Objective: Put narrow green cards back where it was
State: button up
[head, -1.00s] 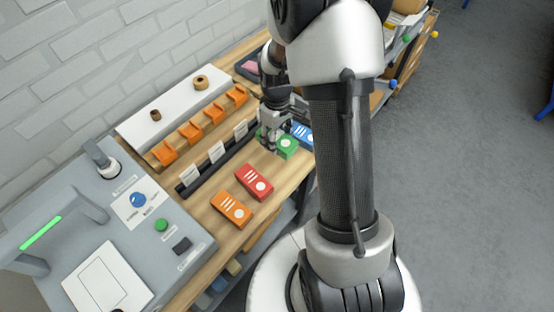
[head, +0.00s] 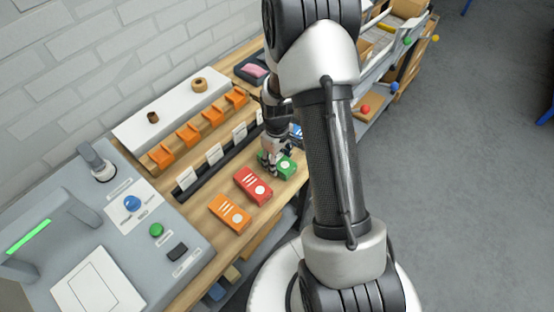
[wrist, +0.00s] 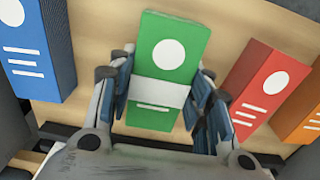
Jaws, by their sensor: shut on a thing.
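The narrow green card pack (head: 286,167) is on or just above the wooden bench top, beside the red pack; I cannot tell whether it touches the wood. In the wrist view the green pack (wrist: 167,48) has a white disc, white lines and a pale band across it. My gripper (head: 273,158) is shut on it, with a finger on each long side (wrist: 160,88). The blue pack (wrist: 37,45) is on the left and the red pack (wrist: 262,85) is close on the right, with bare wood between.
In the head view the red pack (head: 253,186) and orange pack (head: 230,213) lie in a row. Behind them runs a dark rail with white cards (head: 214,154), then orange holders (head: 188,135). A grey machine (head: 185,225) stands at left. The blue pack (head: 297,132) is partly hidden.

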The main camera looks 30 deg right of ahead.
jog(key=shift+f, duration=0.2)
jog(key=o, duration=1.3)
jog(key=shift+r, duration=0.15)
jog(key=s+a+r+m+t+p, duration=0.1)
jog(key=a+r+p, duration=0.1)
jog(key=r, duration=0.9)
jog(key=s+a+r+p, duration=0.1)
jog(key=a+r+p, duration=0.1)
jog(key=r, duration=1)
jog(key=s+a+r+m+t, duration=0.1)
jog(key=s+a+r, duration=0.3)
jog(key=s, duration=0.5)
jog(key=s+a+r+m+t, duration=0.2)
jog(key=s+a+r, duration=0.2)
jog(key=s+r, duration=0.4)
jog(key=shift+s+a+r+t, duration=0.2)
jog(key=shift+s+r+t, duration=0.1)
jog(key=shift+s+r, duration=0.1)
jog(key=shift+w, duration=0.1)
